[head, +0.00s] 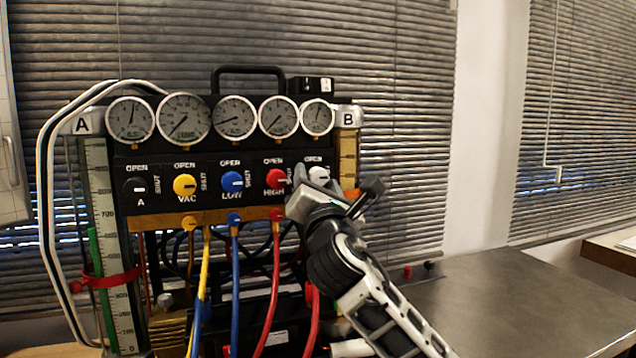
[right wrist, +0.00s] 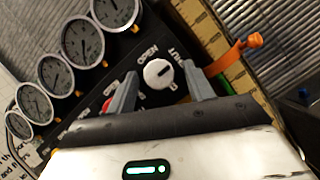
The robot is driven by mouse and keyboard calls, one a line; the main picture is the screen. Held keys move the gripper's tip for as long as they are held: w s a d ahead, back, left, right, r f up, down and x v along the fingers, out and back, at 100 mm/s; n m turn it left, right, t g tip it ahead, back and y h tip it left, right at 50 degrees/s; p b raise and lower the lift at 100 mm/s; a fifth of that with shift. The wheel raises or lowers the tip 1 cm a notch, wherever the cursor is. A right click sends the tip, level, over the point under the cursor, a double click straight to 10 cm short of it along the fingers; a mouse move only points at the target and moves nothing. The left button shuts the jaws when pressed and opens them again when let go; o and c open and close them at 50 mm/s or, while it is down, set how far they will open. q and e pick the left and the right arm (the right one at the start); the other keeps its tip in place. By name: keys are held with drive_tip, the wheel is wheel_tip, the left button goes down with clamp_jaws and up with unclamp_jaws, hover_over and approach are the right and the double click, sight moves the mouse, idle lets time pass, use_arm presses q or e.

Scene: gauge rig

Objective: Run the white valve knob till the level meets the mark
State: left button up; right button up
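The white valve knob (head: 319,174) is at the right end of the knob row, under label B; it shows clearly in the right wrist view (right wrist: 158,73). My right gripper (right wrist: 160,76) is open, with one finger on each side of the knob and visible gaps between. In the head view my right gripper (head: 318,193) partly covers the knob. The B tube (head: 347,150) stands just right of it, with an orange mark clip (right wrist: 236,55) across it. A bit of green column (right wrist: 222,84) shows just below the clip; its exact top is hard to tell. My left gripper is out of view.
Yellow (head: 184,185), blue (head: 232,182) and red (head: 275,179) knobs sit left of the white one, the red closest. Several gauges line the panel top. The A tube (head: 122,290) has a green column and red clip (head: 108,278). Coloured hoses hang below.

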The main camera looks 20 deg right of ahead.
use_arm(q)
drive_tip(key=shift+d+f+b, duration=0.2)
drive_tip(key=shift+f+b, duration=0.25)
drive_tip(key=shift+b, duration=0.85)
use_arm(e)
drive_tip(key=v, duration=1.6)
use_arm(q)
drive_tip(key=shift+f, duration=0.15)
use_arm(e)
drive_tip(key=shift+r, duration=0.1)
